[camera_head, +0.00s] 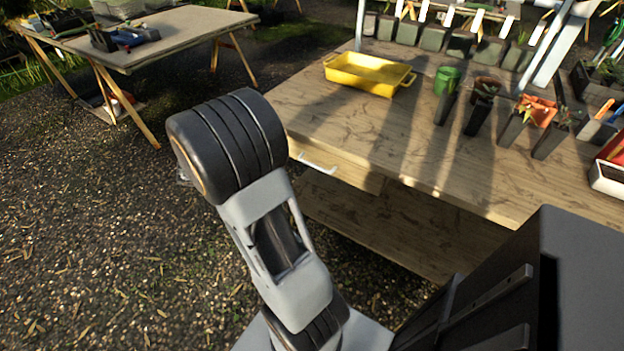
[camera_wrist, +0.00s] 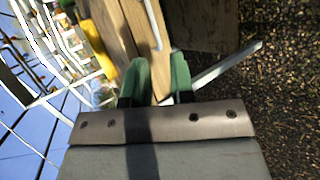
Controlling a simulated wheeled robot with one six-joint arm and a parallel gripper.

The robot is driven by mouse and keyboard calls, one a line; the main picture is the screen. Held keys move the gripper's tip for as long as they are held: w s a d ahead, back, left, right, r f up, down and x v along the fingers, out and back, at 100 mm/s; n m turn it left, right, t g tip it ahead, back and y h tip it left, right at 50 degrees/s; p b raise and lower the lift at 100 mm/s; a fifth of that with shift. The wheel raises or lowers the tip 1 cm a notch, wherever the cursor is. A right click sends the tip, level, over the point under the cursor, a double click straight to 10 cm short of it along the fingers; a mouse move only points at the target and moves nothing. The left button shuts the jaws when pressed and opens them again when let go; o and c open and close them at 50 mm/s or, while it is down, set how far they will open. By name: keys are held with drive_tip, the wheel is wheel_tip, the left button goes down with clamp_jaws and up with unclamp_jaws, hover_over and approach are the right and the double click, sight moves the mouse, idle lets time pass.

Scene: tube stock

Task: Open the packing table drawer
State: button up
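The packing table (camera_head: 400,140) has a wooden drawer (camera_head: 348,176) under its near left edge, with a white bar handle (camera_head: 317,166). The drawer front looks about flush with the table. In the wrist view, a pale bar that looks like the handle runs down over the wood (camera_wrist: 153,25) toward my gripper (camera_wrist: 162,62). The two green fingers are apart, with wood showing between them and nothing visibly held. Whether the bar lies between the fingertips or beyond them I cannot tell. In the head view my gripper is hidden behind my arm.
A yellow tray (camera_head: 368,74), a green pot (camera_head: 447,80) and several dark pots stand on the tabletop. A lower shelf (camera_head: 400,225) lies beneath. Another table (camera_head: 150,40) stands at the back left. Gravel ground to the left is clear.

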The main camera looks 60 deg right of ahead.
sight(311, 165)
drive_tip(key=w+d+f+g+h+b, duration=0.15)
drive_tip(key=d+f+h+b, duration=0.25)
drive_tip(key=d+f, duration=0.5)
drive_tip(key=shift+h, duration=0.3)
drive_tip(key=shift+w+f+b+x, duration=0.1)
drive_tip(key=shift+w+b+x, duration=0.05)
drive_tip(key=shift+x, duration=2.05)
drive_tip(key=shift+w+f+b+x, duration=0.1)
drive_tip(key=shift+w+b+x, duration=0.05)
drive_tip(key=shift+x, duration=2)
drive_tip(key=shift+w+b+x, duration=0.15)
drive_tip(key=shift+x, duration=2.05)
drive_tip(key=shift+d, duration=0.15)
clamp_jaws()
